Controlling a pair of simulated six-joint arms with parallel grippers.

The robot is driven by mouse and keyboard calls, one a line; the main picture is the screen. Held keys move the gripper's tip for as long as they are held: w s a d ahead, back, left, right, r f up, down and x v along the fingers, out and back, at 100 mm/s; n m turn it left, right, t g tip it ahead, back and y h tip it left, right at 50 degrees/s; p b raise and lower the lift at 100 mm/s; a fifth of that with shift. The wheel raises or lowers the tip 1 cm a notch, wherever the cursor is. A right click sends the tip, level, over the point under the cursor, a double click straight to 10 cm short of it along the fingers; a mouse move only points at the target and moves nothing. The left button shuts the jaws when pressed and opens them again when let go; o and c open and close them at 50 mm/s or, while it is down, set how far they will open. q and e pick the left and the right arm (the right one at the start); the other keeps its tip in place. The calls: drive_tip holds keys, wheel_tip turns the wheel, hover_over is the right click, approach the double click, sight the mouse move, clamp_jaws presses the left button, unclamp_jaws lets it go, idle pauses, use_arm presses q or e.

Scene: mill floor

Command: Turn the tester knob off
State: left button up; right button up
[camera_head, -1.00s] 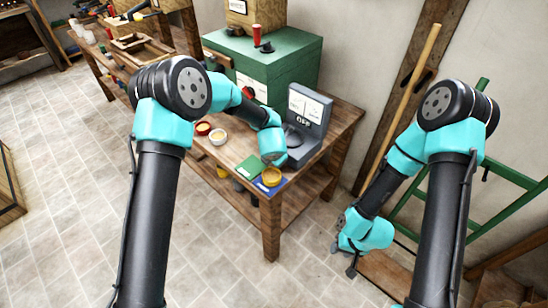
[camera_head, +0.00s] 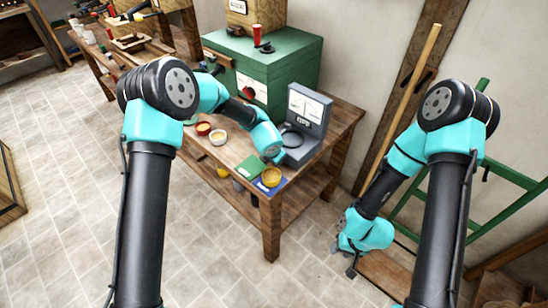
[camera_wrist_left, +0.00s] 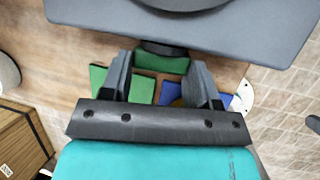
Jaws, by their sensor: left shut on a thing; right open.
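The tester (camera_head: 307,112) is a grey upright unit with a white dial face, on the near right part of the wooden table; its grey body also fills the top of the left wrist view (camera_wrist_left: 240,30). The knob's pointer and setting do not show. In the head view, my left wrist hides its fingers and the knob. My right gripper (camera_head: 350,260) hangs low, open and empty, right of the table.
A green box (camera_head: 268,65) stands behind. The floor in front is clear.

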use_arm(q)
drive_tip(key=shift+s+f+g+h, duration=0.2)
drive_tip(key=shift+g+h, duration=0.5)
drive_tip(key=shift+h, duration=0.1)
drive_tip(key=shift+w+n, duration=0.1)
drive_tip(key=shift+n, duration=0.2)
drive_tip(key=o, duration=0.9)
drive_tip(key=shift+w+a+r, duration=0.1)
drive_tip(key=shift+w+r, duration=0.05)
